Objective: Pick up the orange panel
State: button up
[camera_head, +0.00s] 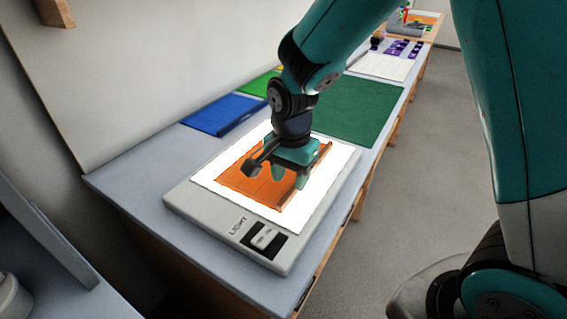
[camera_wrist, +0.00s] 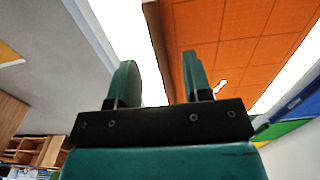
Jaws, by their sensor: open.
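The orange panel (camera_head: 245,178) lies on the lit white top of a light box (camera_head: 222,211) in the head view. It has a grid of lines and a raised brown strip along its right edge. My gripper (camera_head: 288,177) is open above that right edge, pointing down. In the wrist view, the panel (camera_wrist: 245,35) fills the upper right. Its brown strip (camera_wrist: 157,28) appears between the two open fingers of my gripper (camera_wrist: 160,65). The gap between the fingertips and the strip cannot be judged exactly. Part of the panel is hidden behind my gripper in the head view.
The light box has a switch (camera_head: 264,238) at its near end. A blue panel (camera_head: 222,114) and a green panel (camera_head: 258,84) lie behind it, against the wall. A dark green mat (camera_head: 360,108) lies farther along the bench. Purple pieces (camera_head: 400,48) lie beyond.

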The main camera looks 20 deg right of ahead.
aim_at(290, 191)
notch_tip(290, 191, down, 4)
jog(key=shift+s+r, duration=0.1)
grip_shut()
jog(key=shift+r, duration=0.15)
